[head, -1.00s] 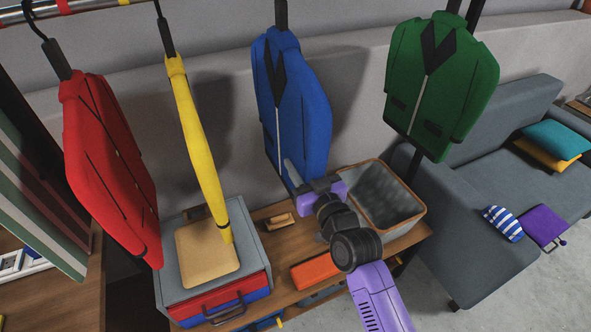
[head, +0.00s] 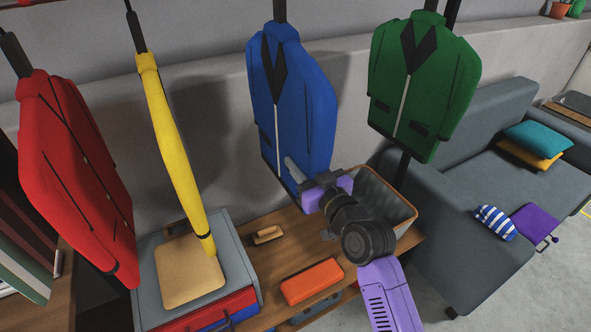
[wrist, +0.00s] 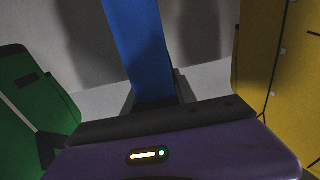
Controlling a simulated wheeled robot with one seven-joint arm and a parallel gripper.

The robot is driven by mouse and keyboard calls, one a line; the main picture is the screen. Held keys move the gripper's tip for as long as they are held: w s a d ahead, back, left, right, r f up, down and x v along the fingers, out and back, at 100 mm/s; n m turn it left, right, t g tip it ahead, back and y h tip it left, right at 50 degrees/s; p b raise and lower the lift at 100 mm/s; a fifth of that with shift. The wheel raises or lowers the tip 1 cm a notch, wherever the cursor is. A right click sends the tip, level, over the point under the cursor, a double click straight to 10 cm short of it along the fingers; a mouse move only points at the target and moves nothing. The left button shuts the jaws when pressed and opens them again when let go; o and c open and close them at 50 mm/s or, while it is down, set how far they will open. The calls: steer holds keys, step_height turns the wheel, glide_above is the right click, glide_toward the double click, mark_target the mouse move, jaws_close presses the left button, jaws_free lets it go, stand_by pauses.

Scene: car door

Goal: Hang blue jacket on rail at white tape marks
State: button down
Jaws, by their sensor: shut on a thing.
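The blue jacket (head: 290,95) hangs upright between the yellow and green jackets, its dark hanger stem (head: 280,10) running up out of the head view. My gripper (head: 298,178) is at its lower front edge, shut on the jacket. In the wrist view the blue jacket (wrist: 140,50) runs down between my fingers. The rail, the hook's top and the white tape marks are out of view now, so I cannot tell how the hook sits.
A red jacket (head: 75,170) and yellow jacket (head: 175,145) hang to the left, a green jacket (head: 420,85) close on the right. Below are a shelf with an orange box (head: 311,281), a wood-rimmed bin (head: 405,205) and a grey case (head: 235,255). A grey sofa (head: 430,210) stands right.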

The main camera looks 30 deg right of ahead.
steer(key=d+b, duration=1.4)
steer(key=d, duration=1.2)
stand_by(2.5)
steer(key=shift+f+b, duration=0.2)
steer(key=shift+b, duration=0.15)
stand_by(0.4)
steer(key=c, duration=0.9)
jaws_free()
steer(key=shift+a, duration=0.1)
steer(key=shift+f, duration=0.15)
steer(key=shift+s, duration=0.15)
steer(key=shift+s, duration=3.8)
